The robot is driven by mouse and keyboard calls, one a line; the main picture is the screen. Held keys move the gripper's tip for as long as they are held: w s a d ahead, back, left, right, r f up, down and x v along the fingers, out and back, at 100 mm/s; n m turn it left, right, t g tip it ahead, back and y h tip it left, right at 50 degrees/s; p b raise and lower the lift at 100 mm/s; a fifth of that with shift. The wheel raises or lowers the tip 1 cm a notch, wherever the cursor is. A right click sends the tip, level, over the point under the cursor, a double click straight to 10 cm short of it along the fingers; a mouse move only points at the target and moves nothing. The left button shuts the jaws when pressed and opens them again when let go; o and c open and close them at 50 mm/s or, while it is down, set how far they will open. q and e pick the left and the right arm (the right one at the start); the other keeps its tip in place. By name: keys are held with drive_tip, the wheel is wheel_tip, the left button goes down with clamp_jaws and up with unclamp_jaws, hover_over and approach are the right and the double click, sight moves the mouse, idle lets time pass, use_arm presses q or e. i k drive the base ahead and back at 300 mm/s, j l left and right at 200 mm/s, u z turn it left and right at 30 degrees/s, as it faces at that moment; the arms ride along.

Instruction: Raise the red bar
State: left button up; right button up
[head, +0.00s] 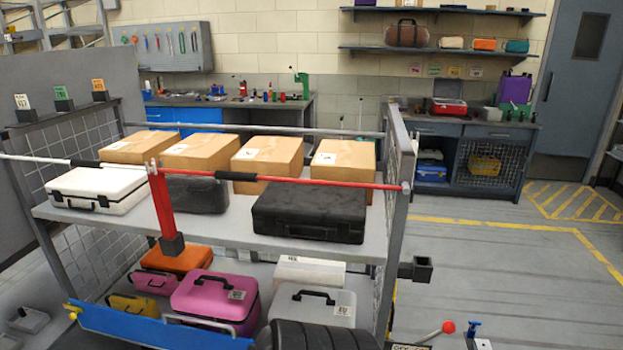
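The red bar (320,182) runs roughly level across the front of a grey rack, at the height of the upper shelf's cases. Its right end meets the rack's right post, and a black sleeve (235,176) sits near its left end. A red upright piece (162,204) hangs below the bar's left end, with its foot at a black socket (172,244). A white bar (30,157) with a black sleeve continues to the left. Neither of my grippers is in view.
The upper shelf (232,232) holds a white case (97,188), dark cases (310,210) and cardboard boxes (267,157). A pink case (216,297) and others fill the lower level. A blue panel (150,328) crosses the lower front. A red-knobbed lever (447,327) stands at right; floor beyond is clear.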

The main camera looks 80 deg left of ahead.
sight(224, 175)
drive_tip(key=u, duration=2.95)
